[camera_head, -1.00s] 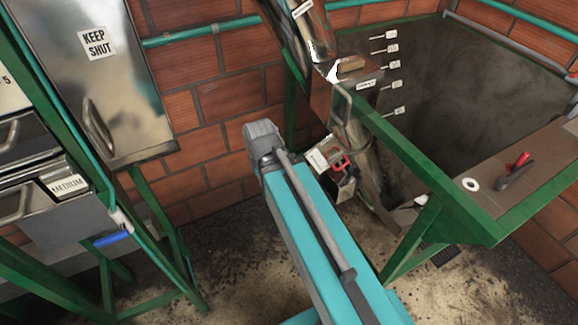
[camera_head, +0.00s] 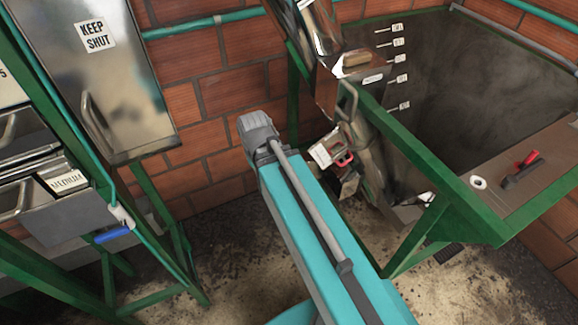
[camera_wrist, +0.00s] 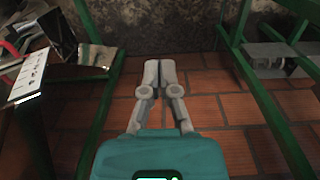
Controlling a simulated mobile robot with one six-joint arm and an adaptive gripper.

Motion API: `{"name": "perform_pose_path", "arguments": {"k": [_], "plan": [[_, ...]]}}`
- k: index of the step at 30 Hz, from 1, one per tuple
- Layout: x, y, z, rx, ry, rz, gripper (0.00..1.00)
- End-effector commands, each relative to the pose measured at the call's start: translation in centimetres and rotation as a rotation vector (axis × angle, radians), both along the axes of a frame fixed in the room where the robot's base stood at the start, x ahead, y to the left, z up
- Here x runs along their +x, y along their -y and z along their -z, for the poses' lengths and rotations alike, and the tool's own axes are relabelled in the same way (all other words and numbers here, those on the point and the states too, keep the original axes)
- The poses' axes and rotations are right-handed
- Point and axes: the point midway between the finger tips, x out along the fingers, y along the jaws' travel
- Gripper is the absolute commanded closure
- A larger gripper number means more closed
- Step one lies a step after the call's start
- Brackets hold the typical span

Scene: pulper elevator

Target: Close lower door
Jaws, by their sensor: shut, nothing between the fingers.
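Low on the metal elevator column (camera_head: 372,155) is a small pale plate with dark markings (camera_head: 325,151), beside a red handle (camera_head: 343,159). It looks like the lower door, but I cannot tell surely. It stands out at an angle from the column. A similar pale plate with a label (camera_wrist: 27,77) is at the left edge of the wrist view, tilted, with shiny metal (camera_wrist: 55,33) behind it. My gripper (camera_wrist: 160,66) is shut and empty, pointing at the brick wall, right of that plate and apart from it.
A green frame (camera_head: 425,180) and a dark bin (camera_head: 450,85) stand right of the column, with a red-handled tool (camera_head: 523,170) on a ledge. A steel cabinet marked KEEP SHUT (camera_head: 100,80) is at left. Green posts (camera_wrist: 90,110) flank my gripper.

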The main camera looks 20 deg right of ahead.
Motion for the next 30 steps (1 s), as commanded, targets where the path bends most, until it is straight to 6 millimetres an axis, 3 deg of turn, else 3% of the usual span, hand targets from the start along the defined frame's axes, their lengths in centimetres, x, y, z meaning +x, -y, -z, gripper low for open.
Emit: {"name": "perform_pose_path", "arguments": {"k": [30], "plan": [[10.4,8.4,16.2,-0.525,-0.040,-0.007,1.00]]}}
